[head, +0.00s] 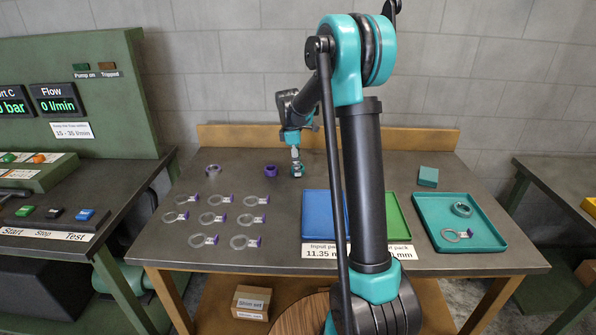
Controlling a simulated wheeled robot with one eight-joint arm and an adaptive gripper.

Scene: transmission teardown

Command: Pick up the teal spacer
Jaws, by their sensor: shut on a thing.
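My gripper (296,161) reaches down over the back middle of the table, to the right of a purple ring. It is shut on a small ring-like part with teal on it, the teal spacer (297,172), at or just above the table top. The part is small here, and the fingers hide some of it. I cannot tell whether it touches the table. A teal block (428,176) lies at the back right, apart from my gripper.
The purple ring (270,170) stands close left of my gripper. A metal ring (213,170) and several tagged flat rings (207,218) lie further left. A blue tray (318,215), a green tray (398,220) and a teal tray (480,243) holding rings are to the right.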

